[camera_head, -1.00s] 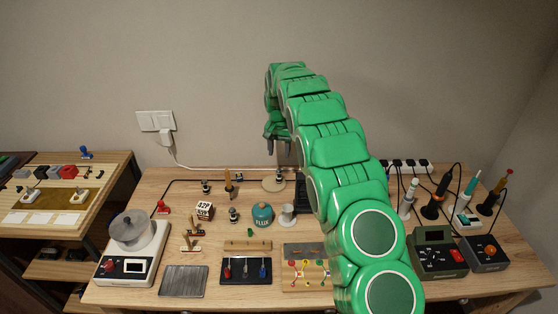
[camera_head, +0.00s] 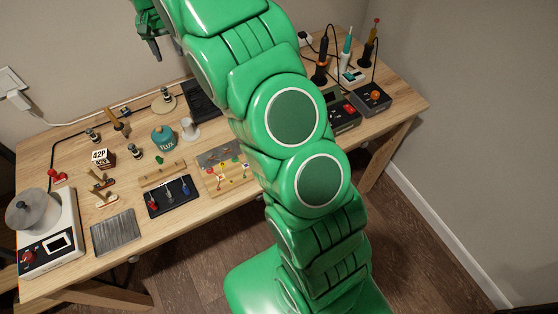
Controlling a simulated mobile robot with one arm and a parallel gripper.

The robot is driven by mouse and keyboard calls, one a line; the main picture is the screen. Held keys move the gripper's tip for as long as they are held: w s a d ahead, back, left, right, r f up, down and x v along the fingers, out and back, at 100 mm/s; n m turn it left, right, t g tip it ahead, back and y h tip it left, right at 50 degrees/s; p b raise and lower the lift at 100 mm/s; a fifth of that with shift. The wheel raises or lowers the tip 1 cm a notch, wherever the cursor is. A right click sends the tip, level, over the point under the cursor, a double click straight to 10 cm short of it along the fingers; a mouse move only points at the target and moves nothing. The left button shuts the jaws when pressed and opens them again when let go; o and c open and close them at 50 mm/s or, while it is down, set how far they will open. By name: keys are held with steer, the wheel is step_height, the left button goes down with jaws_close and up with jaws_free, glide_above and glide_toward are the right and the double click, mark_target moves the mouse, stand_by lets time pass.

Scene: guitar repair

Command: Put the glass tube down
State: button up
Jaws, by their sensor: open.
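My gripper (camera_head: 153,50) is at the top of the view, left of centre, raised over the back of the workbench (camera_head: 115,165). Its dark fingers point down and are open. I cannot make out a glass tube in the jaws or on the bench. A round tan disc (camera_head: 157,107) with a small dark piece beside it lies on the bench below the gripper. A small white spool-shaped piece (camera_head: 189,130) stands in front of the disc. My green arm hides part of the bench's middle and right.
A teal flux pot (camera_head: 164,139), a 42P box (camera_head: 102,157), a black tray of tools (camera_head: 169,196) and a grey ribbed plate (camera_head: 114,232) are on the bench. A scale with a pot (camera_head: 43,225) is at the left end. Soldering tools (camera_head: 321,70) stand at the back right.

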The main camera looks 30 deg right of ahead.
steer(key=s+d+r, duration=0.2)
steer(key=s+r, duration=0.1)
steer(key=s, duration=0.5)
steer(key=s+d+r, duration=0.2)
steer(key=s+r, duration=0.1)
steer(key=s, duration=0.5)
steer(key=s+d+r, duration=0.2)
steer(key=s+r, duration=0.1)
steer(key=s, duration=0.5)
steer(key=s+f+n, duration=0.1)
steer(key=s, duration=1.2)
steer(key=s+d+f+n+g, duration=0.1)
steer(key=s+f, duration=0.1)
steer(key=s, duration=1.2)
steer(key=shift+s+d+n, duration=0.25)
steer(key=shift+d+n, duration=0.05)
steer(key=shift+o, duration=0.5)
steer(key=shift+w, duration=0.1)
